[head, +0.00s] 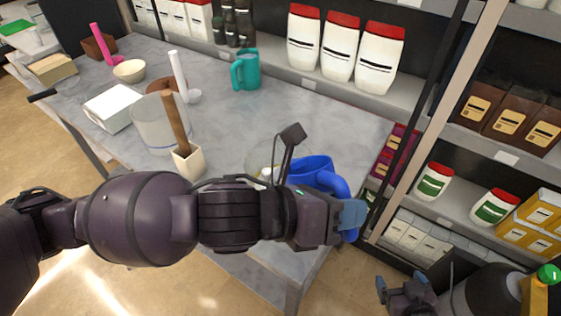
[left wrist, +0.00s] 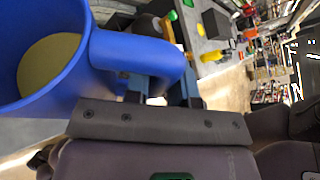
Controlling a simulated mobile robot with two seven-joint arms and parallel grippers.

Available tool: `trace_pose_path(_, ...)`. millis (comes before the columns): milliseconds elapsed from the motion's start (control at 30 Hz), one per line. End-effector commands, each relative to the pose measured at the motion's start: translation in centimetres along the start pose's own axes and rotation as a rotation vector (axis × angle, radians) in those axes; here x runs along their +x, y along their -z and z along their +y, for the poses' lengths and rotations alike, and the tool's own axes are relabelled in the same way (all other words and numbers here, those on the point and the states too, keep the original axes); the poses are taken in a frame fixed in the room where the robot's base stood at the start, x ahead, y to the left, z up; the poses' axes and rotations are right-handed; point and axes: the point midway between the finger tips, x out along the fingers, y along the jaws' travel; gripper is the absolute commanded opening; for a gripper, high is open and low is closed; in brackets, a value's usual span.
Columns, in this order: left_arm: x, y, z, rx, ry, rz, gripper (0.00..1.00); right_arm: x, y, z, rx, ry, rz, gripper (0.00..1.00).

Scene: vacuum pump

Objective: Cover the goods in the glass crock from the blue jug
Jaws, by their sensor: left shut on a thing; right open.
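The blue jug (head: 313,170) is in my left gripper (head: 350,215), which is shut on its handle. In the left wrist view the jug (left wrist: 85,75) has pale yellow contents (left wrist: 47,65). A clear glass vessel (head: 262,158), apparently the glass crock, stands on the table just left of the jug. Something pale shows inside it; my left wrist hides its lower part and much of its contents. The jug overlaps its right side in the head view; I cannot tell whether they touch. My right gripper (head: 407,290) is open and empty at lower right, away from the table.
A larger clear cylinder (head: 150,125), a cream pot with a brown stick (head: 188,162), a white box (head: 110,107) and a teal mug (head: 246,70) stand on the grey table (head: 320,118). Shelves with bags line the back and right. The table's middle right is clear.

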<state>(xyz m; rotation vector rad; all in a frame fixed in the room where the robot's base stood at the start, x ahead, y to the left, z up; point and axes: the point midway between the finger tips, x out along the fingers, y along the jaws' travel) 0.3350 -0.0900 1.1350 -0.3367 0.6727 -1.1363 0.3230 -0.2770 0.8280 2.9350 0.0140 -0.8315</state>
Motion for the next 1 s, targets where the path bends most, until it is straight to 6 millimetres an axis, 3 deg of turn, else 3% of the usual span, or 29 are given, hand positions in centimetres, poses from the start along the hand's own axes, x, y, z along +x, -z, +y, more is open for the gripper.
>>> trace_pose_path(233, 1.1, 2.6, 0.2, 0.095, -0.034, -0.003, 0.00, 0.7, -0.8, -0.1, -0.001, 0.001, 0.000, 0.87)
trace_pose_path(1000, 4.0, 9.4, 0.7, 0.502, -0.209, -0.003, 0.00, 0.3, 0.5, 0.0, -0.001, 0.002, 0.006, 0.87)
